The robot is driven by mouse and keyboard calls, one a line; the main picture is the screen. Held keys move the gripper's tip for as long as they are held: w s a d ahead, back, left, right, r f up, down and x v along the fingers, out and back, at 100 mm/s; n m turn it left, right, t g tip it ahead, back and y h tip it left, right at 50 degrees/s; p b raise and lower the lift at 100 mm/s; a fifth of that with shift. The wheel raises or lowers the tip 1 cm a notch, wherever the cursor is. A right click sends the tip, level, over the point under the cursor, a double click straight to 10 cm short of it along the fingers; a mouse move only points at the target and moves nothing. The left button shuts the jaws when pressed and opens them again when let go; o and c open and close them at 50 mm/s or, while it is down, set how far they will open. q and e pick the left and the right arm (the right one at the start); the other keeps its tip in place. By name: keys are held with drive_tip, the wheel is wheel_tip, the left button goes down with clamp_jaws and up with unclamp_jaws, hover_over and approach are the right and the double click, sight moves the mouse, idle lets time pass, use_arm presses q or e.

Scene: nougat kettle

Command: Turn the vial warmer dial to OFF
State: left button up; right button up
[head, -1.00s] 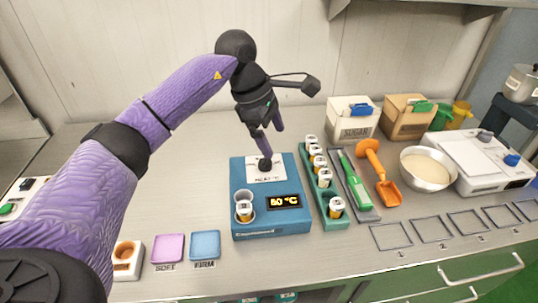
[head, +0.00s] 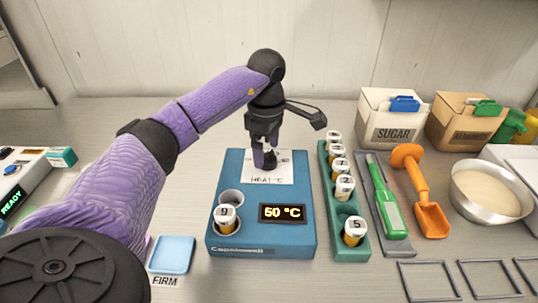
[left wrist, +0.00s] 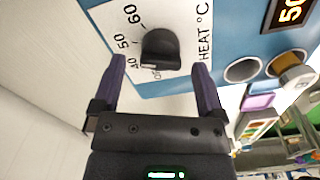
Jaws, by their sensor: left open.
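The vial warmer (head: 225,175) is a blue box with a lit display (head: 282,213) reading 50 °C. Its black dial (left wrist: 162,48) sits on a white HEAT °C plate marked 60, 50, 40 and, partly hidden, OFF. Which mark the dial points at is not clear. My left gripper (head: 264,160) is over the plate in the head view and mostly hides the dial. In the left wrist view the left gripper (left wrist: 161,64) is open, its fingers apart on either side of the dial, with no clear contact. My right gripper is not in view.
Vial 9 (head: 227,218) stands in a warmer well. A green rack (head: 352,222) of several vials is close on the right, then a green-handled tool (head: 385,205), an orange scoop (head: 415,185) and a bowl (head: 488,190). A blue FIRM pad (head: 172,254) lies at front left.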

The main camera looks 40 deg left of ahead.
use_arm(q)
drive_tip(key=shift+f, duration=0.95)
drive_tip(key=c, duration=0.8)
clamp_jaws()
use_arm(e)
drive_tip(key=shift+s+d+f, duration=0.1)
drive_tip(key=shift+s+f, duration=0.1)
use_arm(q)
drive_tip(key=shift+r, duration=0.1)
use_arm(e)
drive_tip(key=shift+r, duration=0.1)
